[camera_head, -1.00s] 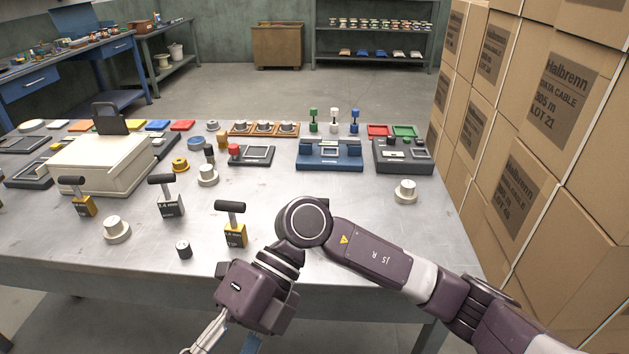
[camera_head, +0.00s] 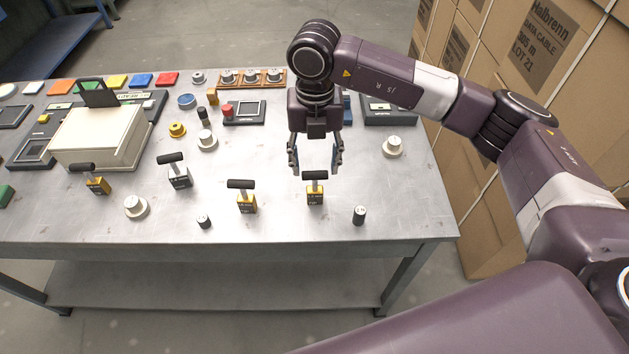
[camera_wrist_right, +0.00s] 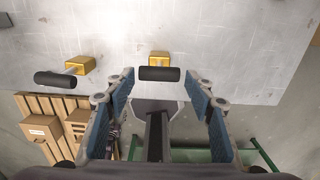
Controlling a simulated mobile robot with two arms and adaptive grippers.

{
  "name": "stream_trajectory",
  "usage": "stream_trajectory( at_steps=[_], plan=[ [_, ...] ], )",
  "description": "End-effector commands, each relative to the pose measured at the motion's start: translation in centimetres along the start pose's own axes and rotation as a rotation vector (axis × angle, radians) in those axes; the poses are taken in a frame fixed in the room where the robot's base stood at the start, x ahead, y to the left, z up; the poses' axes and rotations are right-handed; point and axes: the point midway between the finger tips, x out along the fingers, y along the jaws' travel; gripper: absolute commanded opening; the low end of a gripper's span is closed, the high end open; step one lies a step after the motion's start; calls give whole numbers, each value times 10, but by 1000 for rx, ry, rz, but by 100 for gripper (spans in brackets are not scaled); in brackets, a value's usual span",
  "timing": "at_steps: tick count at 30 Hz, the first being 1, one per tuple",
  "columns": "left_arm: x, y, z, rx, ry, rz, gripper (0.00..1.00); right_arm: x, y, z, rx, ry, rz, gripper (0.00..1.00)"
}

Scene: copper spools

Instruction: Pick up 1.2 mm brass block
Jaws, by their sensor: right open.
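Blocks with black T-handles stand on the metal table; the labels are too small to read now. One brass block (camera_head: 315,194) stands upright just below my right gripper (camera_head: 315,166). In the right wrist view, this block (camera_wrist_right: 159,57) and its black handle show between the fingertips. My right gripper is open and empty, and no contact with the handle shows. Another brass block (camera_head: 246,203) stands to the left, also in the wrist view (camera_wrist_right: 82,64). A yellow block (camera_head: 98,185) and a grey block (camera_head: 180,178) are farther left. My left gripper is out of view.
A small dark cylinder (camera_head: 359,215) stands right of the nearest brass block; another (camera_head: 204,222) and a white knob (camera_head: 136,207) are to the left. A cream box (camera_head: 98,138) stands at the left. Stacked cartons (camera_head: 476,130) rise beyond the table's right side.

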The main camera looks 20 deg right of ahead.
Motion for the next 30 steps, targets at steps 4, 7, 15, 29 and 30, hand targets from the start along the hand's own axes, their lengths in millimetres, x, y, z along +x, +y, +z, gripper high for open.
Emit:
stream_trajectory(
  at_steps=[4,7,15,29,30],
  plan=[
    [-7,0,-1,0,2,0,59,24,0,-1,-1,5,-1,49],
    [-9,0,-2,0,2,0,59,34,0,-1,-2,2,1,49],
    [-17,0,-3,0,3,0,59,64,1,-2,-3,6,1,49],
    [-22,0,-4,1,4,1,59,98,1,-1,-4,2,3,49],
    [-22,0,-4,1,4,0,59,98,1,-1,-4,2,3,49]
  ],
)
